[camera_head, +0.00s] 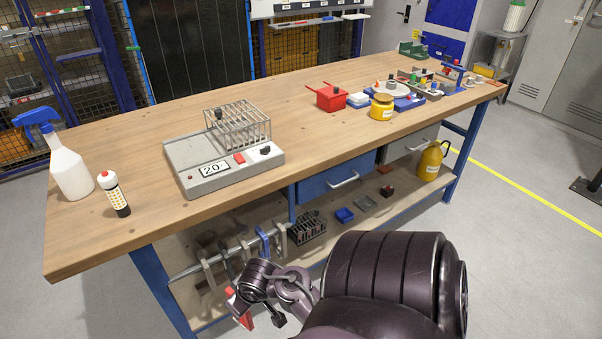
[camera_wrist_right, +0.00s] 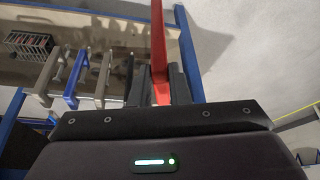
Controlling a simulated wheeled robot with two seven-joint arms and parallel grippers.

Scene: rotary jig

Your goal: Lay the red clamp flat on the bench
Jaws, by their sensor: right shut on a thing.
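The red clamp (camera_wrist_right: 158,40) is a long red bar between the dark fingers of my right gripper (camera_wrist_right: 162,88) in the right wrist view. The fingers are shut on it and its far end runs out past the top of the picture. In the head view, red parts of the clamp (camera_head: 246,320) show low beside my right gripper (camera_head: 256,308), in front of the bench and below its top. The wooden bench top (camera_head: 310,105) has bare wood at its front left and behind the grey device. My left gripper is in neither view.
Several grey and blue clamps (camera_head: 262,240) hang on a rail under the bench's front edge, close to my right gripper. A grey device with a wire rack (camera_head: 222,168), a spray bottle (camera_head: 70,172) and a small bottle (camera_head: 115,195) stand on top. A red box (camera_head: 331,98) stands farther right.

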